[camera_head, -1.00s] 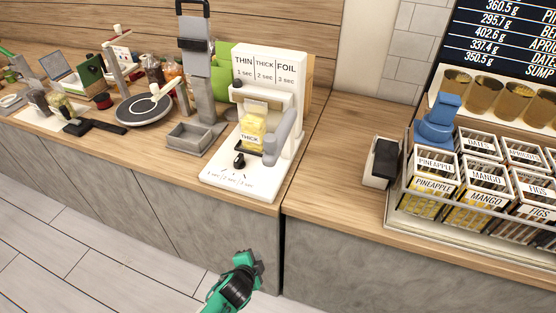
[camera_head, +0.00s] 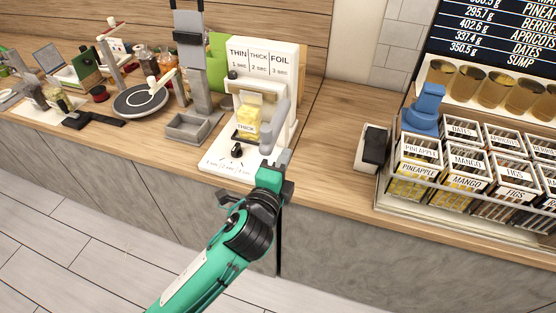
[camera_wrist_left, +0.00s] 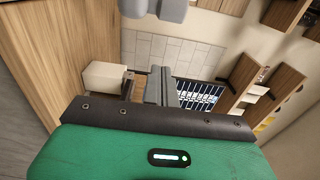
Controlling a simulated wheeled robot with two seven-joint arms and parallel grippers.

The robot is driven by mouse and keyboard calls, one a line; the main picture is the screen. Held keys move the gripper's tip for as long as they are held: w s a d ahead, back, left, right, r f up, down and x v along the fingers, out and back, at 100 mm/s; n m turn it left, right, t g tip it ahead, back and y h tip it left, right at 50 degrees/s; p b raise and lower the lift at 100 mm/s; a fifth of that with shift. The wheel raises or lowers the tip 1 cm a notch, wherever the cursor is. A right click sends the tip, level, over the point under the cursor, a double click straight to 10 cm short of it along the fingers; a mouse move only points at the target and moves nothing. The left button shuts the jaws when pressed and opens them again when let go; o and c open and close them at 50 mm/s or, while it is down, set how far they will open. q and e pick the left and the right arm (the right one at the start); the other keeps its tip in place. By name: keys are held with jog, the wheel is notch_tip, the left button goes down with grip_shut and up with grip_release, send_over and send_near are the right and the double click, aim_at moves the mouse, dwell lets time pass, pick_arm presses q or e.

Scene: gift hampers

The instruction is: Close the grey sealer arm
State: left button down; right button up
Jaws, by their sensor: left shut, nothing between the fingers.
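The white sealer (camera_head: 228,165) stands on the counter's front edge, with a panel reading THIN, THICK and FOIL. Its grey sealer arm (camera_head: 280,118) is on the right side and stands raised and tilted. A yellow pouch labelled THICK (camera_head: 248,113) sits in the sealer's front. My left gripper (camera_head: 278,158) is shut and empty, just below and in front of the grey arm; whether they touch I cannot tell. Its fingers also show in the left wrist view (camera_wrist_left: 160,86), with a grey rounded part above them that may be the arm. My right gripper is not in view.
A grey open tray (camera_head: 187,127) and a tall grey post (camera_head: 190,60) stand left of the sealer. A round dark plate (camera_head: 140,103) is farther left. To the right are a black-topped box (camera_head: 374,146) and a rack of labelled fruit boxes (camera_head: 455,209). Counter between is clear.

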aim_at(274, 142)
pick_arm(q)
jog(key=w+p, duration=0.1)
jog(key=w, duration=0.1)
jog(key=w+a+p, duration=0.2)
jog(key=w, duration=0.1)
jog(key=shift+w, duration=0.35)
jog(key=shift+w, duration=0.1)
jog(key=shift+a, duration=0.1)
